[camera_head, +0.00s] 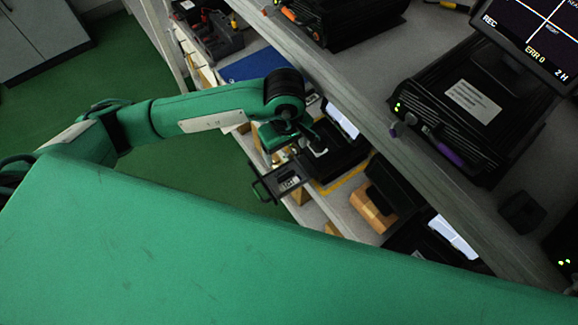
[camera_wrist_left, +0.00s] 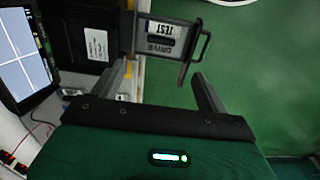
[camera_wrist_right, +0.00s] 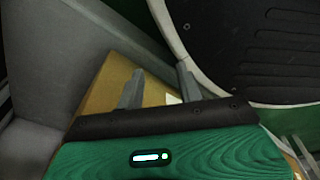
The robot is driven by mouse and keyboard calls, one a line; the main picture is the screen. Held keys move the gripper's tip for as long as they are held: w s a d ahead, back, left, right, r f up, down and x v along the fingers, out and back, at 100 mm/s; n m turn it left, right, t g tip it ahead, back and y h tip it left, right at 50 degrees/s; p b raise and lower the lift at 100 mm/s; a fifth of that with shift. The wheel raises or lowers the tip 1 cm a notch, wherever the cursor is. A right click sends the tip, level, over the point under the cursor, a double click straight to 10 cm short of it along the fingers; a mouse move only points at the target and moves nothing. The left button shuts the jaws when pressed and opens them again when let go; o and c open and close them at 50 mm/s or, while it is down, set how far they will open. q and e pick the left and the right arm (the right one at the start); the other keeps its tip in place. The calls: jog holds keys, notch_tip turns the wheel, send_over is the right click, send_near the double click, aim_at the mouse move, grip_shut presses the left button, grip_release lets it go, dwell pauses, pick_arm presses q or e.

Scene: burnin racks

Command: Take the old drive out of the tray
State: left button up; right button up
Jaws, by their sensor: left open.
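The open tray (camera_wrist_left: 143,47) sticks out of a black unit (camera_wrist_left: 82,38) on the lower shelf; its bar handle (camera_wrist_left: 203,45) is at the outer end. A plate labelled TEST DRIVE (camera_wrist_left: 163,38) lies in the tray; I cannot tell where the drive ends and the tray begins. In the head view the tray (camera_head: 287,182) juts out over the green floor. My left gripper (camera_wrist_left: 160,82) is open and empty, with the tray beyond its fingertips; in the head view it (camera_head: 312,150) is beside the unit. My right gripper (camera_wrist_right: 160,83) is open and empty, away from the tray.
A monitor (camera_wrist_left: 25,55) stands beside the unit. The upper shelf, holding a black unit with a purple latch (camera_head: 450,155), overhangs the lower one. A brown box (camera_head: 373,208) sits on the lower shelf. Green floor (camera_head: 215,165) is clear in front of the tray.

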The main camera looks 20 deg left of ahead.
pick_arm(q)
send_over(286, 175)
notch_tip(286, 175, down, 5)
jog(key=shift+s+f, duration=0.1)
jog(key=shift+f+p, duration=0.55)
jog(key=shift+f, duration=0.8)
notch_tip(286, 175, down, 4)
jog(key=shift+r+p, duration=0.25)
jog(key=shift+p, duration=0.15)
jog(key=shift+f, duration=0.4)
jog(key=c, duration=1.1)
pick_arm(e)
jog(key=shift+g, duration=0.3)
jog(key=s, duration=0.2)
jog(key=s+d, duration=0.1)
jog(key=s, duration=0.1)
jog(key=shift+s+d, duration=0.15)
jog(key=shift+s, duration=0.05)
